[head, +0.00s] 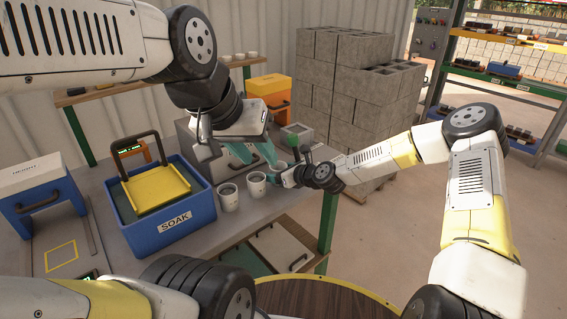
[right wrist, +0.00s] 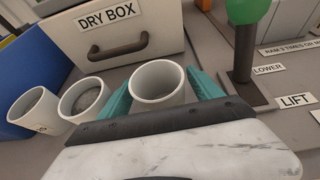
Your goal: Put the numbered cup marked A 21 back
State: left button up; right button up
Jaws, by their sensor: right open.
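Three pale cups stand in a row on the bench: a left cup (head: 228,198), a middle cup (head: 256,185) and a right cup, clearest in the right wrist view (right wrist: 158,98). No mark A 21 can be read on any of them. My right gripper (right wrist: 162,88) is open, with its teal fingers on either side of the right cup; whether they touch it I cannot tell. The middle cup (right wrist: 82,100) and left cup (right wrist: 34,110) stand to its left. My left gripper (head: 254,154) hangs above the bench behind the cups, open and seemingly empty.
A grey dry box (right wrist: 118,38) stands behind the cups. A blue SOAK tub (head: 175,228) is to their left. A green-knobbed lever (right wrist: 245,45) stands close on the right. Several small cups (head: 238,57) sit on a wall shelf. Grey blocks (head: 345,90) are stacked behind.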

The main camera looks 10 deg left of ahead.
jog(key=v, duration=1.1)
jog(key=shift+s+f+n, duration=0.1)
jog(key=shift+s+n, duration=0.05)
jog(key=shift+n, duration=0.15)
jog(key=s+d+r+n+g+h, duration=0.1)
jog(key=s+d+r+n+h, duration=0.4)
jog(key=d+n, duration=0.4)
jog(key=s+d+r+n+g+h, duration=0.2)
jog(key=s+d+r+n+h, duration=0.1)
jog(key=s+d+r+n, duration=0.8)
jog(key=s+r+n, duration=0.1)
jog(key=s+r, duration=0.1)
jog(key=s+d+r+n+t, duration=0.1)
jog(key=s+d+r+n, duration=0.3)
jog(key=s, duration=0.4)
jog(key=shift+s+d+r+h, duration=0.2)
jog(key=shift+r+h, duration=0.1)
jog(key=shift+r, duration=0.45)
